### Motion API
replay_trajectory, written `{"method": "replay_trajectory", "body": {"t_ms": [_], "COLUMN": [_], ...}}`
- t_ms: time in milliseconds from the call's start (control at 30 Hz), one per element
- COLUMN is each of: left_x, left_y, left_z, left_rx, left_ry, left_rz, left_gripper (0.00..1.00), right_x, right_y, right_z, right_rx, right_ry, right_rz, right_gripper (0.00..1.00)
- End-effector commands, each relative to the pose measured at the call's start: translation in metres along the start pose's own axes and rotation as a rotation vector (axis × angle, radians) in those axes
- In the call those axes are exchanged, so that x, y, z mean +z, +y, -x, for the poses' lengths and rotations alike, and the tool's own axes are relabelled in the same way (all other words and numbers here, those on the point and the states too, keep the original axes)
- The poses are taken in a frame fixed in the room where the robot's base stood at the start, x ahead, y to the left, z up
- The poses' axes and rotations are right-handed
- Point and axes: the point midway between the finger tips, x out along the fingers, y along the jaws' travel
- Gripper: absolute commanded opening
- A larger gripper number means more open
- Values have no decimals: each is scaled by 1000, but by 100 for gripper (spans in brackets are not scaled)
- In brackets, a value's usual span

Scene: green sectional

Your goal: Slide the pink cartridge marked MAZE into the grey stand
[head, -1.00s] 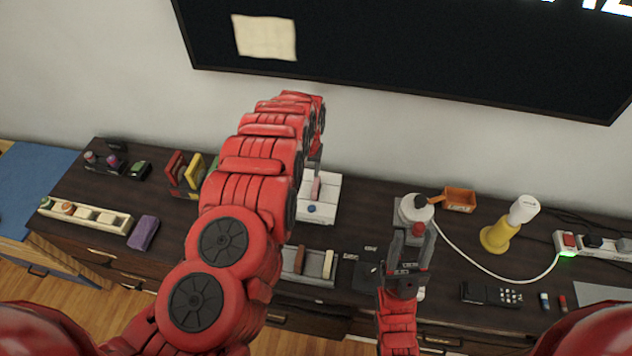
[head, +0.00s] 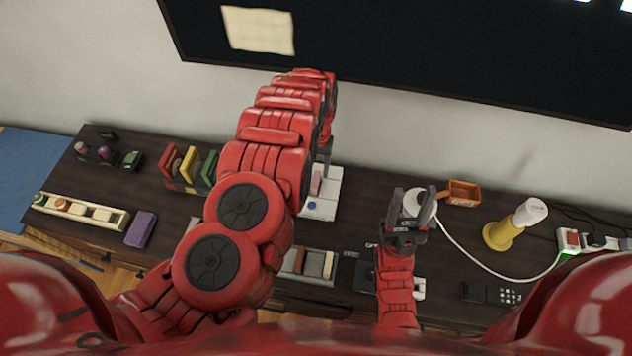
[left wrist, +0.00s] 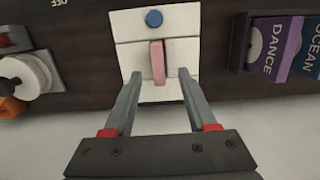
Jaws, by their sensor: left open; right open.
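A pink cartridge (head: 316,183) stands edge-on in the slot of a white console (head: 328,205) with a blue button. No MAZE lettering shows. The left wrist view shows the cartridge (left wrist: 158,62) between and just beyond the fingertips of my left gripper (left wrist: 160,75), which is open and empty. In the head view my left gripper (head: 325,150) is partly hidden by its own arm. A dark grey stand (left wrist: 239,42) holds upright cartridges, including a purple one marked DANCE and a blue one marked OCEAN. My right gripper (head: 414,195) is open and empty, away from the cartridge.
A purple block (head: 140,229) and a cream tray (head: 80,212) of round items lie at left. A grey tray (head: 308,267) of blocks lies in front of the console. An orange box (head: 462,193), yellow lamp (head: 503,235) and power strip (head: 595,241) are at right.

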Motion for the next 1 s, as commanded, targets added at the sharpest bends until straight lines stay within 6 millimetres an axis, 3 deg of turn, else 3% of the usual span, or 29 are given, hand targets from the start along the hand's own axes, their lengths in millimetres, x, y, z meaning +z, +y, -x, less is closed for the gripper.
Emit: {"method": "replay_trajectory", "body": {"t_ms": [267, 567, 800, 1000], "left_x": [0, 0, -1, -1], "left_y": [0, 1, 1, 2], "left_z": [-10, -36, -57, -60], "left_rx": [-1, -2, -2, 1], "left_ry": [-1, 1, 2, 1], "left_rz": [-1, -1, -1, -1], "left_gripper": [57, 57, 57, 57], "right_x": [-1, -4, -4, -4], "right_y": [0, 1, 1, 1], "right_z": [-7, -23, -22, -22], "right_rx": [0, 0, 0, 0], "right_ry": [0, 0, 0, 0], "right_rz": [0, 0, 0, 0], "right_gripper": [50, 50, 50, 50]}}
